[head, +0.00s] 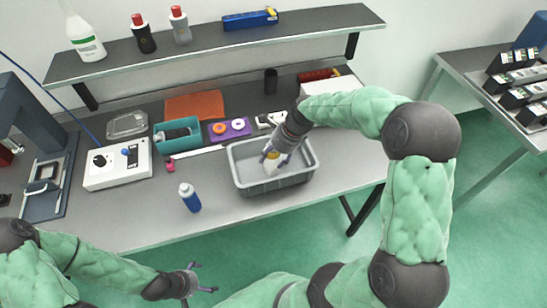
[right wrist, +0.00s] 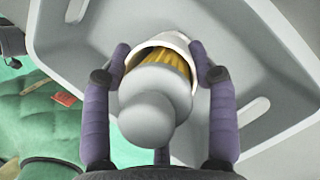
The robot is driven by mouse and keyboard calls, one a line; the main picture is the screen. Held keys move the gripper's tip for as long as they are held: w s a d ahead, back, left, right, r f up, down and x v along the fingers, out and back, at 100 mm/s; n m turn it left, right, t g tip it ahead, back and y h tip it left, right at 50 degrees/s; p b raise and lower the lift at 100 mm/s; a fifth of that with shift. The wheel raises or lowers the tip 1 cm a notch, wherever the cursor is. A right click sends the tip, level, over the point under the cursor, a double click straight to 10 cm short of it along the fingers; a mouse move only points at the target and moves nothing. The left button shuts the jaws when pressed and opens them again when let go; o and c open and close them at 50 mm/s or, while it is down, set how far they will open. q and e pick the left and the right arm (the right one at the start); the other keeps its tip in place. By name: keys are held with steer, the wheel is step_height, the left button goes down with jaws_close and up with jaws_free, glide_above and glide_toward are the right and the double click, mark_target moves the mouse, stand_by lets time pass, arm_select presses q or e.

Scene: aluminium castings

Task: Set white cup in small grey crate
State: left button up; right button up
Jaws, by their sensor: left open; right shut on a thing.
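My right gripper (head: 273,154) is shut on the white cup (head: 271,167), inside the outline of the small grey crate (head: 278,186). In the right wrist view the gripper's purple fingers (right wrist: 161,68) press on both sides of the white cup (right wrist: 168,41). A yellow ribbed part and a rounded grey part show at the cup's mouth and hide much of it. The crate (right wrist: 265,62) lies behind the cup; whether the cup touches its floor I cannot tell. My left gripper (head: 203,279) is open and empty, off the table's front edge.
A blue bottle (head: 189,197) stands left of the crate. A teal bin (head: 178,134), a purple holder (head: 229,129) and a white box with knobs (head: 117,165) stand behind and left. A shelf (head: 210,48) with bottles runs above. The front table strip is mostly clear.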

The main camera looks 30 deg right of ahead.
steer(key=shift+f, duration=0.1)
steer(key=o, duration=1.2)
steer(key=p+v, duration=0.3)
steer(key=v, duration=0.9)
steer(key=shift+r, duration=0.25)
